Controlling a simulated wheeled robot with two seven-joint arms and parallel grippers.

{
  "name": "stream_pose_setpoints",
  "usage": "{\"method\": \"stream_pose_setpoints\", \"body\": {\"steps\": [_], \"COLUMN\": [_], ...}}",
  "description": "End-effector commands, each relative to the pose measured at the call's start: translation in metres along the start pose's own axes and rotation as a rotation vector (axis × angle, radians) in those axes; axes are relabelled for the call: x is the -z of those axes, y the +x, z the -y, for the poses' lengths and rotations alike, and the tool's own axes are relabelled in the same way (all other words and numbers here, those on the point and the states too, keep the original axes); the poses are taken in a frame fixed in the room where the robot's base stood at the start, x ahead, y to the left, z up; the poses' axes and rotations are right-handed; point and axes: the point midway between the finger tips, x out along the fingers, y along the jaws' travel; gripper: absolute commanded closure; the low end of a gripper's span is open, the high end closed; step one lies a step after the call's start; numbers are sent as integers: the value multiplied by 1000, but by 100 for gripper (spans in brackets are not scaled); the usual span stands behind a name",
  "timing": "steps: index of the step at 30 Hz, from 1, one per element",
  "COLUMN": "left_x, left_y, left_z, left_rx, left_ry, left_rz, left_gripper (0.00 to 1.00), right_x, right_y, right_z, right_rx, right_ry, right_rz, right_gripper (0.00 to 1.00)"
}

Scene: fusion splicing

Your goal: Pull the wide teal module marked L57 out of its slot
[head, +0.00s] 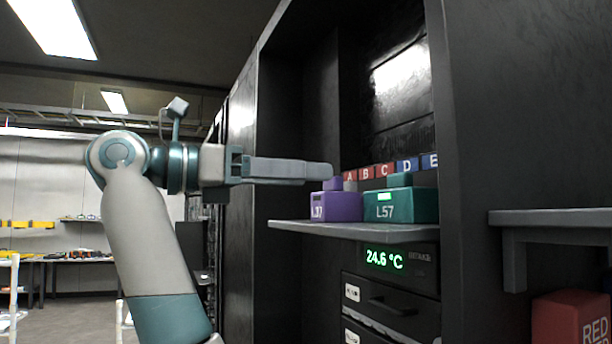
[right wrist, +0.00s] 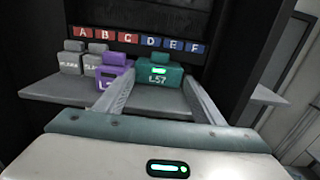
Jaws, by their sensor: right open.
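The wide teal module marked L57 (head: 400,208) sits on a shelf in the dark rack, with a lit green display on its front and a smaller raised block on top. It also shows in the right wrist view (right wrist: 160,79). My right gripper (head: 325,170) is open and empty, in front of the rack and higher than the module's front in the head view. In the right wrist view its two fingers (right wrist: 158,88) point toward the module, one on each side of it in the picture. I cannot see them touching it. My left gripper is not in view.
A narrower purple module (head: 337,206) stands left of L57, with grey blank modules (right wrist: 72,62) further left. Lettered tags (right wrist: 115,36) run behind them. Below the grey shelf (head: 350,231) is a 24.6 °C display (head: 384,259). A side ledge (head: 550,217) stands right.

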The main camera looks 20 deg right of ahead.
Motion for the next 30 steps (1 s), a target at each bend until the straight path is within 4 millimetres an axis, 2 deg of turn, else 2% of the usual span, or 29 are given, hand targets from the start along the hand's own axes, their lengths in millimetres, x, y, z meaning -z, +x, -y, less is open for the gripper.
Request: {"method": "stream_pose_setpoints", "body": {"steps": [5,11,30], "left_x": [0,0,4], "left_y": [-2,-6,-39], "left_z": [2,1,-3], "left_rx": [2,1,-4], "left_ry": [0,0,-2], "left_rz": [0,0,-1], "left_gripper": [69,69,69], "right_x": [0,-1,-2], "right_y": [5,21,122], "right_z": [0,-1,0], "right_rx": [0,-1,2], "right_ry": [0,0,-1], "right_rz": [-2,-2,-2], "right_gripper": [38,38,38]}}
